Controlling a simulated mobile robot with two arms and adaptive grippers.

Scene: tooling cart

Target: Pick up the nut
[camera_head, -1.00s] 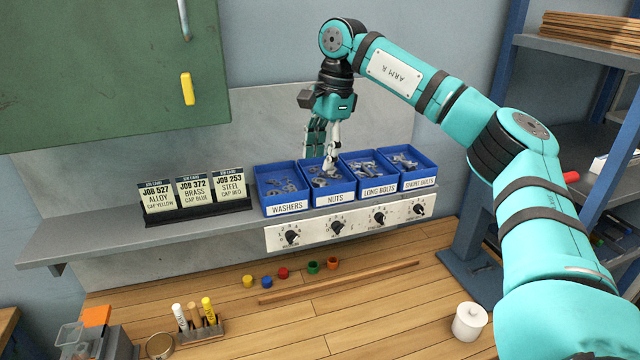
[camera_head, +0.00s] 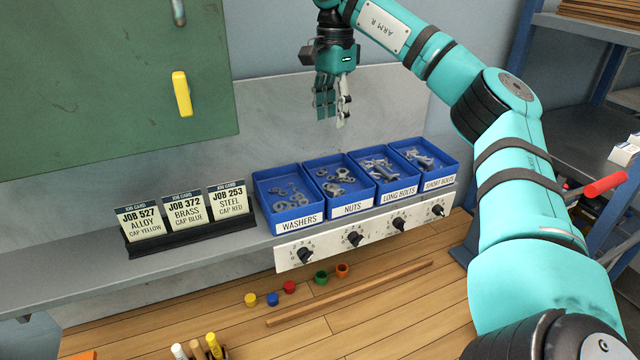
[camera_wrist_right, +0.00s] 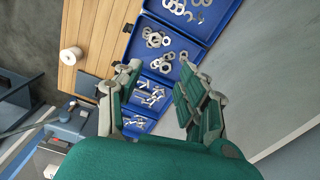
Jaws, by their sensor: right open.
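Several grey metal nuts (camera_head: 336,181) lie loose in the blue bin labelled NUTS (camera_head: 352,209), second from the left on the shelf. They also show in the right wrist view (camera_wrist_right: 155,39), beyond the fingers. My right gripper (camera_head: 332,118) hangs with fingers down, well above and behind the nuts bin, touching nothing. In the right wrist view its two fingers (camera_wrist_right: 162,76) are spread apart with nothing between them. My left gripper is not in view.
Blue bins of washers (camera_head: 298,221), long bolts (camera_head: 399,192) and short bolts (camera_head: 440,182) stand beside the nuts. A job card rack (camera_head: 190,231) stands left of them. A knob panel (camera_head: 375,238) is below. A green cabinet (camera_head: 110,80) hangs at upper left.

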